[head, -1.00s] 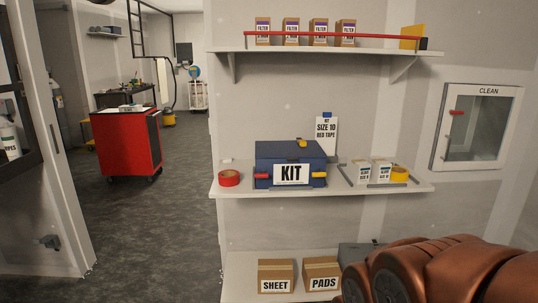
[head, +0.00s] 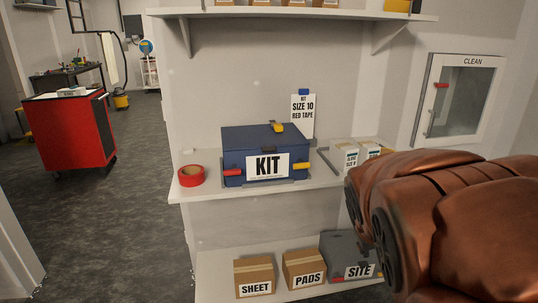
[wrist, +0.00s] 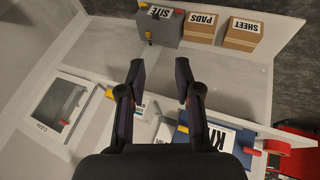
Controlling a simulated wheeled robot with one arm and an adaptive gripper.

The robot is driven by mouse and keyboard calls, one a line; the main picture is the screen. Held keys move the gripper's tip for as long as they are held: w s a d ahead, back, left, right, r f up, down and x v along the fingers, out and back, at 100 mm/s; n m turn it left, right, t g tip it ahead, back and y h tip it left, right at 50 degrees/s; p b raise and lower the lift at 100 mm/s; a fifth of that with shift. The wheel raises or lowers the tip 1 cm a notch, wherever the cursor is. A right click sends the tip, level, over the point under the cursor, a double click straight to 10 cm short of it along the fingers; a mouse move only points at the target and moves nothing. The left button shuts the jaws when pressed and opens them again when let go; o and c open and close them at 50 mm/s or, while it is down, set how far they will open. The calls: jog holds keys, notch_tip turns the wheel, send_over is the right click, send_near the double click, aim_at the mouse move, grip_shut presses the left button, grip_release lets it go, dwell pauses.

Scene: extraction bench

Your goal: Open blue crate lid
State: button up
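The blue crate (head: 240,152) marked KIT stands on the middle shelf, its lid (head: 262,138) closed. A yellow piece (head: 277,126) lies on top of the lid. Red and yellow handles show at the front lower corners. In the wrist view the crate (wrist: 186,134) is at the lower right, partly hidden by my gripper. My gripper (wrist: 159,82) is open and empty, its two fingers apart, with the shelves beyond them. In the head view my copper-coloured arm fills the lower right, and the fingers are not visible there.
Red tape (head: 191,176) sits left of the crate. White boxes (head: 345,155) stand to its right, and a sign (head: 303,114) stands behind. Below are SHEET (head: 254,277) and PADS (head: 304,268) boxes and a grey SITE crate (head: 345,250). A CLEAN cabinet (head: 458,97) hangs at right.

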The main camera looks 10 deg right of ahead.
jog(key=w+d+r+n+t+h+b, duration=0.1)
jog(key=w+d+r+n+t+h, duration=0.2)
jog(key=w+r, duration=0.5)
jog(key=w+d+r+n+t+h+b, duration=0.15)
jog(key=w+d+r+t, duration=0.35)
jog(key=w, duration=0.8)
jog(key=w+a+n+t+y+b, duration=0.1)
jog(key=w+a+n+t+y, duration=0.3)
jog(key=w+n, duration=0.45)
jog(key=w+a+f+n+y, duration=0.5)
jog(key=w+a+y, duration=0.1)
jog(key=w+a, duration=0.2)
jog(key=w+a+f+n+y, duration=0.4)
jog(key=w+a+y, duration=0.2)
jog(key=w+a, duration=0.2)
jog(key=shift+a+f+n, duration=0.4)
jog(key=shift+a, duration=0.4)
